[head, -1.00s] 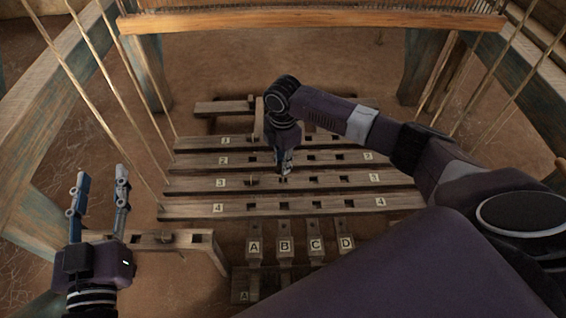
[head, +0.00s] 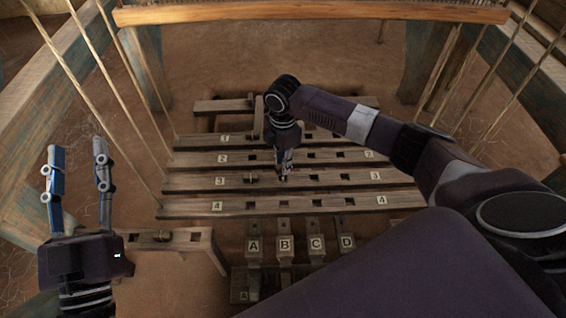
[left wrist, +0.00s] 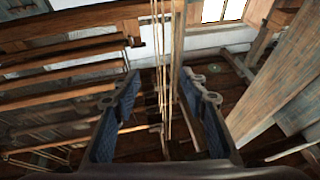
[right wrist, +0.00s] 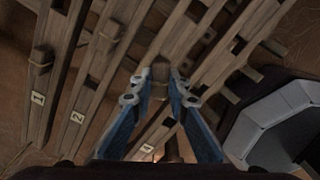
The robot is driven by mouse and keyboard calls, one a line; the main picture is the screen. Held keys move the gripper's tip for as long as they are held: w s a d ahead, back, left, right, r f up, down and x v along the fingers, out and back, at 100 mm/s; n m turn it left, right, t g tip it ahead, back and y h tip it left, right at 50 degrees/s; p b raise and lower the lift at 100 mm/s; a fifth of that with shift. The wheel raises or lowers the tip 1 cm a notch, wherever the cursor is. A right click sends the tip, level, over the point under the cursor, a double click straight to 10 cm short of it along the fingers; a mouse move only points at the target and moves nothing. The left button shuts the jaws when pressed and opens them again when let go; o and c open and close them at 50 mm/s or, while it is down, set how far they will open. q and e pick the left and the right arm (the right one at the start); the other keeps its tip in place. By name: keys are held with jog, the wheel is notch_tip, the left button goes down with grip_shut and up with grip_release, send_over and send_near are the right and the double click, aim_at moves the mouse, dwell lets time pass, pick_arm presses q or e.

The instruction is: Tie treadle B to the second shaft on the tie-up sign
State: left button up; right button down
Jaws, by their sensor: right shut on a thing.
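Treadle B (head: 284,245) is a wooden bar end with a white B tag, between treadles A (head: 254,245) and C (head: 316,244). Four numbered shaft bars lie crosswise behind: bars 2 (head: 205,159), 3 (head: 343,176) and 4 (head: 362,201) show their tags. My right gripper (head: 283,178) points down at bar 3, in line with treadle B. In the right wrist view it is shut on a wooden peg (right wrist: 160,70); whether the peg sits in a hole is unclear. My left gripper (head: 75,155) is open and empty at left.
Pegs stand on bar 3 (head: 252,179) in line with treadle A and on a low wooden stand (head: 162,236). A dark board (head: 243,283) with a letter A is partly covered by my arm. Slanting cords hang at both sides.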

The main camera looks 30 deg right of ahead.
jog(key=shift+f, duration=0.1)
jog(key=shift+f+b, duration=0.35)
jog(key=shift+f, duration=0.75)
pick_arm(q)
jog(key=s+r+t+h, duration=0.1)
jog(key=s+r+t, duration=0.3)
jog(key=r, duration=0.2)
jog(key=shift+a+b, duration=0.15)
jog(key=shift+b, duration=0.15)
pick_arm(e)
jog(key=shift+f, duration=1.2)
jog(key=c, duration=1.8)
grip_release()
jog(key=shift+o, duration=0.2)
notch_tip(320, 180, up, 12)
